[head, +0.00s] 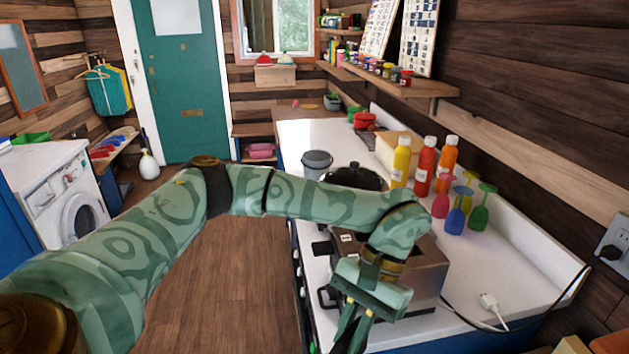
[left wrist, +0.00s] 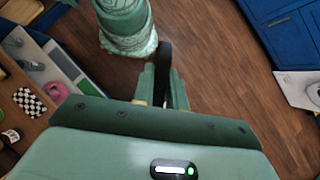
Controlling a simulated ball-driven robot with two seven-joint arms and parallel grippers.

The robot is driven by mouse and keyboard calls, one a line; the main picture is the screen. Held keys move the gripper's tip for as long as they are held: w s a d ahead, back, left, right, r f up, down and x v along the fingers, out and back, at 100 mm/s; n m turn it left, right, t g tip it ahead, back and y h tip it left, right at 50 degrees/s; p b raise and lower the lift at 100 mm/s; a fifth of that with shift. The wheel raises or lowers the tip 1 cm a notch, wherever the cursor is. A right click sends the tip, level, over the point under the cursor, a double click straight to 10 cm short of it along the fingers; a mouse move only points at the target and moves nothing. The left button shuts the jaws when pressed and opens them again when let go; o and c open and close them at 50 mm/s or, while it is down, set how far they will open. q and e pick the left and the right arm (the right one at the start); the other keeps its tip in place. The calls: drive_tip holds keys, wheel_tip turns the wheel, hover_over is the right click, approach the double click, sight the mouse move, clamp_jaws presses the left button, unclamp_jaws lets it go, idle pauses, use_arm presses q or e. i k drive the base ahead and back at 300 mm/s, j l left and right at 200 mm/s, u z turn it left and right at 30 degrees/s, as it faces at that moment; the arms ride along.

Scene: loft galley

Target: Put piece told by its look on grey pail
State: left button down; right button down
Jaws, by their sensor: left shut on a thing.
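A grey pail (head: 317,161) stands on the white counter in the head view, left of a dark lidded pot. My left gripper (head: 354,338) is low in the head view, in front of the toaster and nearer than the pail. In the left wrist view, my left gripper (left wrist: 163,92) is shut on a narrow black piece (left wrist: 165,62). The piece stands out past the fingers, over the wooden floor. Its full shape is hidden. My right gripper is not in view.
The pot (head: 353,177) and toaster (head: 425,265) stand along the counter (head: 470,300). Sauce bottles (head: 425,166) and coloured goblets (head: 456,212) stand behind them. A cable lies at the right. The left wrist view shows a tray with compartments (left wrist: 42,68). Floor is open left.

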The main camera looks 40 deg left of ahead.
sight(317, 168)
drive_tip(key=i+u, duration=0.1)
drive_tip(key=u, duration=0.35)
drive_tip(key=i+u, duration=0.1)
drive_tip(key=u, duration=0.35)
drive_tip(key=i+l+u, duration=0.1)
drive_tip(key=u, duration=0.4)
drive_tip(key=i+l, duration=0.1)
drive_tip(key=l, duration=0.1)
